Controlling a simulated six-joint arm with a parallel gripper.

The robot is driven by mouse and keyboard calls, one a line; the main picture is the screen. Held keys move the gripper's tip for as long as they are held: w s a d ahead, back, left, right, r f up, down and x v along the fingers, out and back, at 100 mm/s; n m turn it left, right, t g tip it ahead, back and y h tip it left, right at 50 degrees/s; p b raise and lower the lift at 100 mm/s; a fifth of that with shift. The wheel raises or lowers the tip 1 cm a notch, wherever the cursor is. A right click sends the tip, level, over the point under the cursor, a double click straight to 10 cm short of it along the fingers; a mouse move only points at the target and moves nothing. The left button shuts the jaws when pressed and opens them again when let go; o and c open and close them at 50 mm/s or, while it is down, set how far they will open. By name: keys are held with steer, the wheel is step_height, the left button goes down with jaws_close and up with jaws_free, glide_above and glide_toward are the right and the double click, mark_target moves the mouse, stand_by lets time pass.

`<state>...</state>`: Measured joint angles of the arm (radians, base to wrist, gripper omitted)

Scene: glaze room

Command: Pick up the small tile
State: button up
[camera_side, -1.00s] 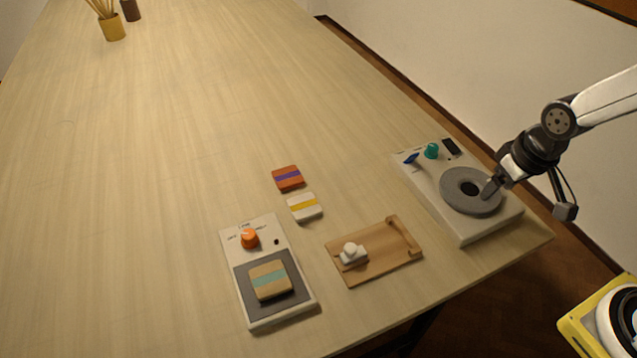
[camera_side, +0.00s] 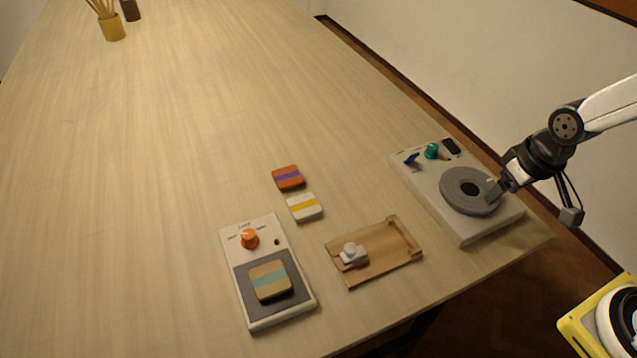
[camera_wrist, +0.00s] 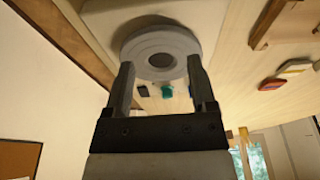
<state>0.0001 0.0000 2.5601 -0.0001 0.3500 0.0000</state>
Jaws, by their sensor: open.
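Three square tiles show in the side view. An orange tile with a purple stripe (camera_side: 287,178) and a white tile with a yellow stripe (camera_side: 304,207) lie close together on the table. A tan tile with a teal stripe (camera_side: 269,280) rests on the dark pad of a white device. I cannot tell which one the task calls small. My gripper (camera_side: 493,192) is at the grey wheel (camera_side: 460,205) on the right, well away from the tiles. In the wrist view my gripper (camera_wrist: 161,70) is open and empty, its fingers framing the wheel (camera_wrist: 160,38).
The white wheel unit (camera_side: 473,232) has blue and teal knobs. A wooden board (camera_side: 378,270) with a white clamp-like piece lies between it and the white device (camera_side: 241,291) with an orange knob (camera_side: 249,238). A brush pot (camera_side: 113,28) stands far off. The table's middle is clear.

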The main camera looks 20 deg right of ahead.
mark_target(379, 264)
stand_by(0.4)
steer(key=o, duration=0.4)
